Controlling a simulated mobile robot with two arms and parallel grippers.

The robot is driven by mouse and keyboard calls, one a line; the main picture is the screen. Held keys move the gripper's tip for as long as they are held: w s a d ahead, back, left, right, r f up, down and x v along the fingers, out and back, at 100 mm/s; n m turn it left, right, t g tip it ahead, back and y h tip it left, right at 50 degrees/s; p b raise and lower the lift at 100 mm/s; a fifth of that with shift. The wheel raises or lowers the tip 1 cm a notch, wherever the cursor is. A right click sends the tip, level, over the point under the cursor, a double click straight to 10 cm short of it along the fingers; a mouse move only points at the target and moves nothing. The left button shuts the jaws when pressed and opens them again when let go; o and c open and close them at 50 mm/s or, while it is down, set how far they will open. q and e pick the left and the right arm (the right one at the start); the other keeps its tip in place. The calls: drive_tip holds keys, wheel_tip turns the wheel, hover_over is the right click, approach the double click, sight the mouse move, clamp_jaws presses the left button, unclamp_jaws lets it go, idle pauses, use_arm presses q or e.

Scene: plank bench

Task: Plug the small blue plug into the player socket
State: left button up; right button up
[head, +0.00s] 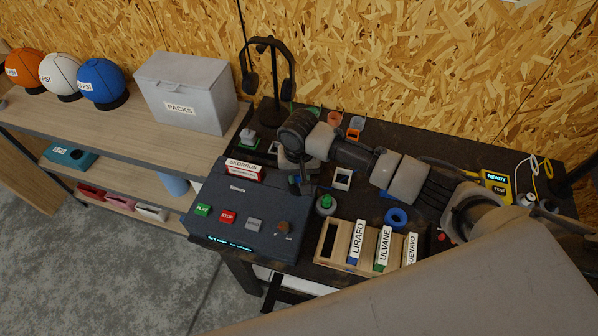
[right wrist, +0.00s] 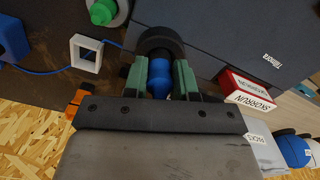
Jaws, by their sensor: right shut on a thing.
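My right gripper (head: 303,186) is beside the back right of the dark player (head: 240,213). In the right wrist view its green-padded fingers (right wrist: 161,80) are shut on the small blue plug (right wrist: 160,78). A thin blue cable (right wrist: 50,71) runs near the gripper from the left. A round black collar (right wrist: 160,38) is just beyond the plug, close to the player's side (right wrist: 225,35). I cannot tell whether it is the player socket, or whether the plug touches it. My left gripper is not in view.
A red and white cassette box (head: 244,170) lies on the player. A green-topped round thing (head: 325,204), a white square frame (head: 342,179), a blue ring (head: 396,218) and a wooden rack (head: 330,239) of labelled cases stand nearby. A headphone stand (head: 268,80) is behind.

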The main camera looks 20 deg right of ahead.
drive_tip(key=shift+f, duration=0.55)
drive_tip(key=o, duration=1)
wheel_tip(320, 180, up, 11)
drive_tip(key=b, duration=0.2)
drive_tip(key=shift+f+b, duration=0.1)
drive_tip(key=shift+b, duration=0.3)
